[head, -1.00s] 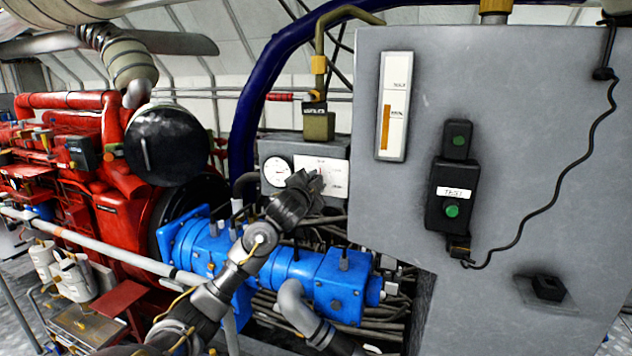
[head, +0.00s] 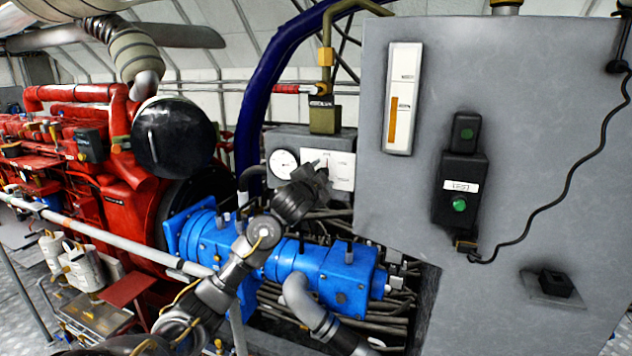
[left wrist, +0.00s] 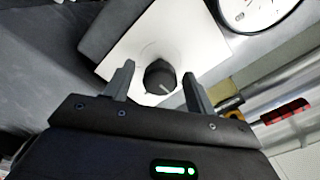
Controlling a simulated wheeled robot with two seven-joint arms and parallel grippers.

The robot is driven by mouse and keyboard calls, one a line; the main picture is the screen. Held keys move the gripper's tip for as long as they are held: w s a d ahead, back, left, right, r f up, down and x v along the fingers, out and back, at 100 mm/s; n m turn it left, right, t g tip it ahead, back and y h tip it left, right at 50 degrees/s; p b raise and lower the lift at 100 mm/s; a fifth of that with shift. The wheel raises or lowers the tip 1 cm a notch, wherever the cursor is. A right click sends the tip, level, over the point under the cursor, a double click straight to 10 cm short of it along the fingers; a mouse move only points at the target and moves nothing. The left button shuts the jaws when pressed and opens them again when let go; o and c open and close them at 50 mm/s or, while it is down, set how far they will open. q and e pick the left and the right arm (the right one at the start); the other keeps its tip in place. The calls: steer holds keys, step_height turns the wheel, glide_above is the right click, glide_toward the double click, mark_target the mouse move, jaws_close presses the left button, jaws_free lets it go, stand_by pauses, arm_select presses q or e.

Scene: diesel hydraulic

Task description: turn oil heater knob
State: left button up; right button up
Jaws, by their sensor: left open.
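The oil heater knob (left wrist: 160,77) is a round black knob with a white pointer line on a white plate (left wrist: 135,40). It shows in the left wrist view between the two fingers of my left gripper (left wrist: 157,85). The fingers are open, one on each side of the knob, with a gap on both sides. In the head view my left gripper (head: 318,172) is in front of the white plate (head: 342,170) on the grey gauge box, and it hides most of the knob. My right gripper is not in view.
A round gauge (head: 284,163) sits left of the plate. A large grey cabinet (head: 520,130) with a black button box (head: 460,190) stands close on the right. A blue pump (head: 320,275) and pipes lie below, and a red engine (head: 110,180) stands at left.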

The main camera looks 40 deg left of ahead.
arm_select(q)
steer(key=v, duration=1)
steer(key=shift+b, duration=0.45)
steer(key=shift+f, duration=0.1)
